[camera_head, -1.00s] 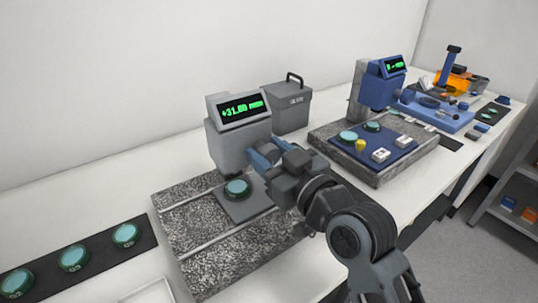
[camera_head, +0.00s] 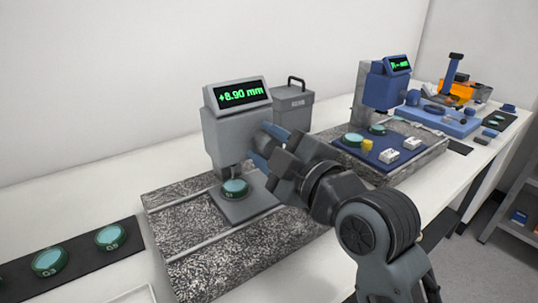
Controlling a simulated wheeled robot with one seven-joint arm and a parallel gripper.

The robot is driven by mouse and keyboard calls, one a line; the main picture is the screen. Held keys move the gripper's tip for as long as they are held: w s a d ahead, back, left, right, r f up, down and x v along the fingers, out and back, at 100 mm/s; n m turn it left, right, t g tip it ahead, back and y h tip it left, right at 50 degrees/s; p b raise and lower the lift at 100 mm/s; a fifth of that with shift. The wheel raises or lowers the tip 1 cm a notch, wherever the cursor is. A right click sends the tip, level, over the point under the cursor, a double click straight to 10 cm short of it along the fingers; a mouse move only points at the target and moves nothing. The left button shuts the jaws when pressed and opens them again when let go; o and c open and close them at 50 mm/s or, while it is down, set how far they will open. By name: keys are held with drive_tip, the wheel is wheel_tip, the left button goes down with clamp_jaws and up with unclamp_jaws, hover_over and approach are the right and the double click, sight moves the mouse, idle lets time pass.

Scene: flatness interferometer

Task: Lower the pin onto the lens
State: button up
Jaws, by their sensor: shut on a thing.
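The lens (camera_head: 236,186) is a teal disc in a dark green ring. It sits on the grey stage plate (camera_head: 258,205) under the grey gauge head (camera_head: 222,138). The gauge's display (camera_head: 240,94) reads +8.90 mm in green. The pin (camera_head: 226,172) is small and dark below the head, just above the lens; I cannot tell from here whether they touch. My gripper (camera_head: 266,146), with blue fingers, is at the right side of the gauge head, shut on a part there that the fingers and wrist hide.
A granite base (camera_head: 185,232) carries the stage. A grey box (camera_head: 292,108) stands behind. A second, blue gauge (camera_head: 384,88) stands to the right, with lenses and small parts on its blue mat (camera_head: 372,155).

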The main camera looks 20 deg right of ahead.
drive_tip(key=n+b, duration=0.1)
drive_tip(key=n, duration=0.1)
drive_tip(key=n+b, duration=0.1)
drive_tip(key=n, duration=0.1)
drive_tip(key=shift+a+f+n+b, duration=0.1)
drive_tip(key=shift+f+n+b, duration=0.1)
drive_tip(key=shift+n+b, duration=0.15)
drive_tip(key=n+b, duration=0.2)
drive_tip(key=n, duration=0.2)
drive_tip(key=shift+a+n+b, duration=0.1)
drive_tip(key=shift+n+b, duration=0.2)
drive_tip(key=shift+n, duration=0.05)
drive_tip(key=o, duration=1)
drive_tip(key=shift+p+v, duration=0.35)
drive_tip(key=shift+v, duration=3.55)
